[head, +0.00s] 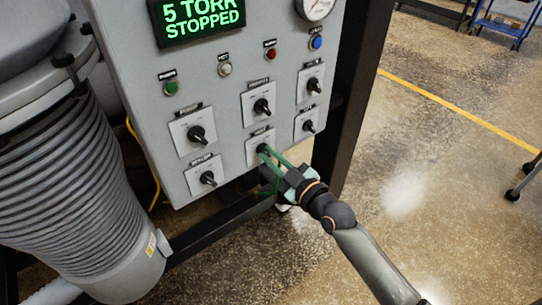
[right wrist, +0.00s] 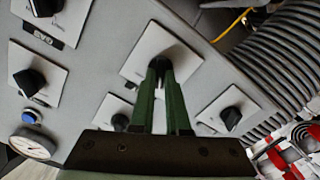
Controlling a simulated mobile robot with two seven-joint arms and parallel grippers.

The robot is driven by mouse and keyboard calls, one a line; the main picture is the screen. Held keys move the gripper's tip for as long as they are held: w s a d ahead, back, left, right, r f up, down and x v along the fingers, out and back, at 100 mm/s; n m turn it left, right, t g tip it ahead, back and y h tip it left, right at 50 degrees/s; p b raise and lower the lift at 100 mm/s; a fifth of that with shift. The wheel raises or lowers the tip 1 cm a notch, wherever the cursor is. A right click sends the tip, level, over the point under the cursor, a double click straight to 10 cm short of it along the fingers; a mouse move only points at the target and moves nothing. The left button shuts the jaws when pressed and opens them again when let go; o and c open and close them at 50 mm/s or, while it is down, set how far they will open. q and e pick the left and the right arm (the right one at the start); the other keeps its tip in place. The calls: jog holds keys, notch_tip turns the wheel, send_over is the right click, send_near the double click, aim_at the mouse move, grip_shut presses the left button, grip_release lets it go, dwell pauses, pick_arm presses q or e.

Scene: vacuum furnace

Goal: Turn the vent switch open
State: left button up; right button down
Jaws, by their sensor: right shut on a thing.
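The grey control panel (head: 225,85) carries two rows of black rotary switches on white plates. Their labels are too small to read, so I cannot tell which is marked vent. My right gripper (head: 266,153) is at the bottom-middle switch (head: 252,154), its green fingers shut on that switch's black knob. The right wrist view shows the fingers (right wrist: 163,72) closed around the knob against its white plate (right wrist: 139,63). The fingers hide most of the knob, so its angle cannot be told. My left gripper is not in view.
Neighbouring switches sit close by, at bottom left (head: 208,178) and bottom right (head: 309,126). A green display (head: 203,15) reads "5 TORR STOPPED". A ribbed hose (head: 75,190) stands left of the panel, and a dark frame post (head: 351,95) stands right. Open floor (head: 440,190) lies to the right.

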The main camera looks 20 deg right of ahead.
jog(key=shift+m, duration=0.3)
jog(key=m, duration=0.5)
jog(key=shift+d, duration=0.1)
jog(key=m, duration=0.6)
jog(key=shift+d, duration=0.1)
jog(key=shift+m, duration=0.3)
jog(key=c, duration=0.9)
grip_release()
jog(key=b+v, duration=0.2)
jog(key=v, duration=1)
jog(key=shift+s, duration=0.2)
